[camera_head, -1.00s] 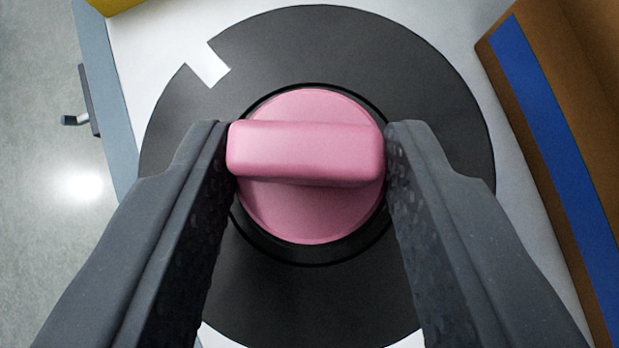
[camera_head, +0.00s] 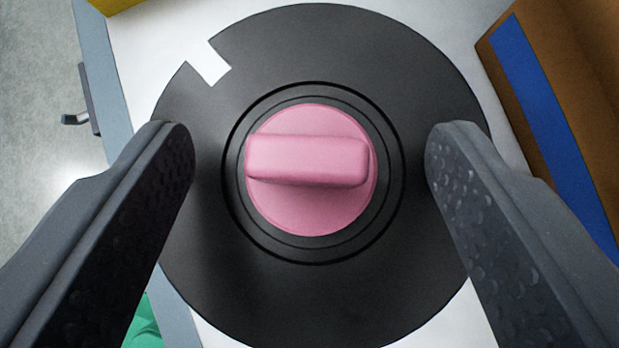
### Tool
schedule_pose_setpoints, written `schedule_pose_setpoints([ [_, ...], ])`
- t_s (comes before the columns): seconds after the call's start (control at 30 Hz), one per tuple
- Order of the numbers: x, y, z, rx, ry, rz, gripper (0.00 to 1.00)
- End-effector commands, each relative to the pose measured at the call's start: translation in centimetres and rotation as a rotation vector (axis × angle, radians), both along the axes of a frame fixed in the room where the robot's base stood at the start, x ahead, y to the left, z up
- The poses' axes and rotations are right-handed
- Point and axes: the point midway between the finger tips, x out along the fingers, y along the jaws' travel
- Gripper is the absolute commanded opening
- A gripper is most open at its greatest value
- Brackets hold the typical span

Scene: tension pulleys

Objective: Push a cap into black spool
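A pink round cap (camera_head: 310,210) with a raised bar handle sits in the middle of the black spool (camera_head: 330,50). The spool is a flat black disc with a notch at its upper left and ring grooves around the cap. My gripper (camera_head: 310,160) is open wide, with one finger on each side of the cap. Both fingers are apart from the cap, and nothing is held. How deep the cap sits in the spool is hard to tell from above.
The spool lies on a white surface (camera_head: 150,50) with a grey-blue edge at left. A brown box with a blue stripe (camera_head: 550,110) stands at right. A yellow item (camera_head: 112,5) is at the upper left, and a green item (camera_head: 143,325) at the lower left.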

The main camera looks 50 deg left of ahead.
Motion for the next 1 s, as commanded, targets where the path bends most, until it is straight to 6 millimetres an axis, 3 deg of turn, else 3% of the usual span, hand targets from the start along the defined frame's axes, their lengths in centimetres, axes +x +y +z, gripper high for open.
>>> schedule_pose_setpoints([
  [0.27,-0.5,-0.2,0.7,0.001,-0.002,-0.002,0.63],
  [0.8,-7.3,-2.7,8.0,0.001,-0.001,-0.001,0.63],
  [1.0,-8.7,-3.3,9.4,0.001,-0.002,-0.002,0.63],
])
